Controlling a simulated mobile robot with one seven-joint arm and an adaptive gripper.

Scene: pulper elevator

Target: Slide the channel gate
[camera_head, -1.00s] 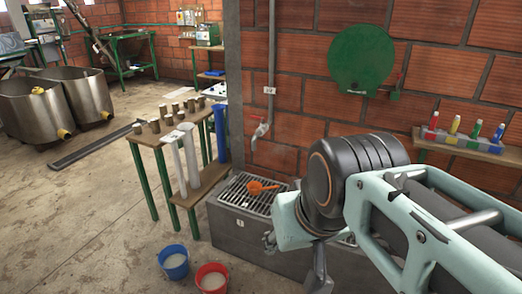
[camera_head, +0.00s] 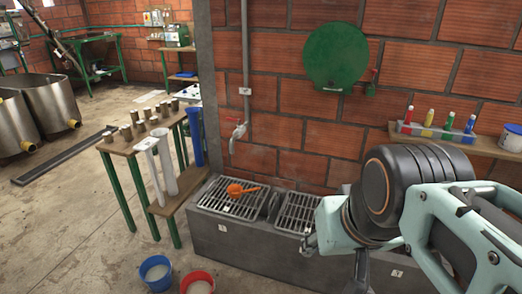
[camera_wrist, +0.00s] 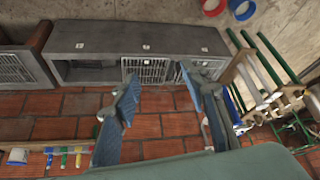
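The grey concrete channel (camera_head: 240,238) stands along the brick wall, with small labels on its front. In the head view two metal grates show on its top, a left one (camera_head: 232,197) and a right one (camera_head: 298,212). An upright grey plate (camera_head: 272,205) stands between them; I cannot tell if it is the channel gate. The channel also shows inverted in the wrist view (camera_wrist: 110,33), with an open grey compartment (camera_wrist: 90,72) beside the grates. My gripper (camera_wrist: 158,76) is open and empty, above the channel. In the head view my arm hides the channel's right part.
An orange scoop (camera_head: 240,190) lies on the left grate. A wooden table (camera_head: 125,148) with cups and tubes stands to the left. A blue bucket (camera_head: 156,272) and a red bucket (camera_head: 197,283) stand on the floor in front. A shelf (camera_head: 470,143) with coloured bottles is at right.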

